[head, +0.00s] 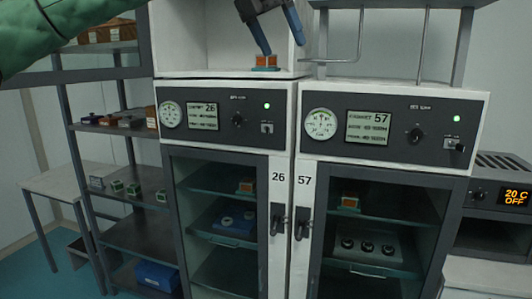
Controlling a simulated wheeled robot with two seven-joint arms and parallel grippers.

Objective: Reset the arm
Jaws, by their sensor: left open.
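My left gripper (283,46) is at the top centre, pointing down with its two fingers spread apart. It is in front of the open white compartment above cabinet 26 (235,84). A small orange block with a teal base (265,62) sits on the compartment floor, by the tip of the left finger. I cannot tell whether the finger touches it. Nothing shows between the fingers. My green-sleeved arm crosses the upper left corner. My right gripper is not in view.
Cabinet 57 (400,92) stands to the right with a metal rack (390,58) on top. Both glass doors are shut, with similar orange blocks inside. Shelving (125,130) and a white table (65,180) are left. An oven reading 20 C OFF (490,195) is right.

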